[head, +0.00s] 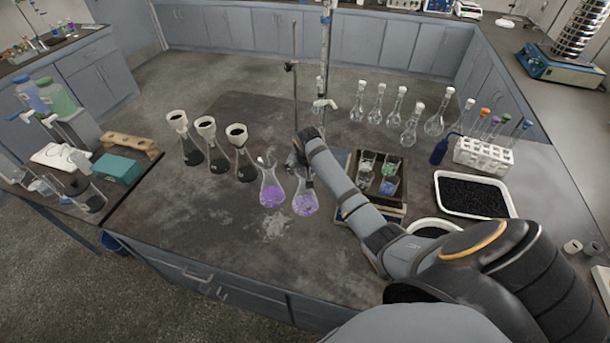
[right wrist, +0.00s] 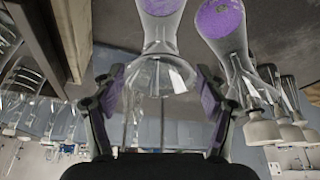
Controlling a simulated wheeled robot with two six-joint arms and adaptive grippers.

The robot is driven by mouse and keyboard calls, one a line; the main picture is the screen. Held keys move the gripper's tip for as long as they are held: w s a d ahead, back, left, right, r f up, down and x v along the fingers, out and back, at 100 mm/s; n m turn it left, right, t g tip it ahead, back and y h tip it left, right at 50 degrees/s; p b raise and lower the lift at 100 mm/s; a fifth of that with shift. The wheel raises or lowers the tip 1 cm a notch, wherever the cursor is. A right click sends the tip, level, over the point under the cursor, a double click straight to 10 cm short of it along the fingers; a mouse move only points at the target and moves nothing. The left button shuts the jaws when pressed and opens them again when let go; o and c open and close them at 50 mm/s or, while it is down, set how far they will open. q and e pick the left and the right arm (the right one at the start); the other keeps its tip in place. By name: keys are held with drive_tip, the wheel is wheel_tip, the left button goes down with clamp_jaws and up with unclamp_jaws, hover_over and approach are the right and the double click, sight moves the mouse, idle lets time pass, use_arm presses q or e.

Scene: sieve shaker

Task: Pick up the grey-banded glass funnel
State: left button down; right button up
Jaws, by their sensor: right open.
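A clear glass funnel (right wrist: 160,76) sits in the mouth of a flask with purple contents (right wrist: 160,8); the wrist picture appears upside down. My right gripper (right wrist: 160,82) is open, one finger on each side of the funnel, with gaps visible. I cannot make out a grey band. In the head view my right gripper (head: 304,172) is above that flask (head: 305,204), and my arm hides most of the funnel. A second purple flask (head: 272,194) stands just left, with a glass funnel (head: 265,160) in its mouth. My left gripper is out of view.
Dark flasks with white funnels (head: 205,124) stand left of the purple ones. A stand rod (head: 295,100) rises behind. A tray with small beakers (head: 372,164) is right of my gripper, and several clear stoppered flasks (head: 376,104) stand further back. The front left bench top is clear.

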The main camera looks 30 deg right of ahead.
sight(305, 174)
drive_tip(key=shift+w+d+f+p, duration=0.2)
drive_tip(key=shift+w+f+p, duration=0.1)
drive_tip(key=shift+f+p, duration=0.25)
drive_tip(key=x, duration=0.3)
drive_tip(key=shift+p, duration=0.35)
drive_tip(key=shift+w+f, duration=0.2)
drive_tip(key=shift+f, duration=0.1)
drive_tip(key=shift+s+r, duration=0.1)
drive_tip(key=shift+s, duration=0.05)
drive_tip(key=c, duration=0.6)
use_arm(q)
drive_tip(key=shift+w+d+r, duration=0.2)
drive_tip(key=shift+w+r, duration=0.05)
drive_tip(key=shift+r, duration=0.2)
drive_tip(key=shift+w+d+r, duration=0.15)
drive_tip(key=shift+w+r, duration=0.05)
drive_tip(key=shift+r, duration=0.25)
use_arm(e)
drive_tip(key=c, duration=0.5)
drive_tip(key=shift+o, duration=0.2)
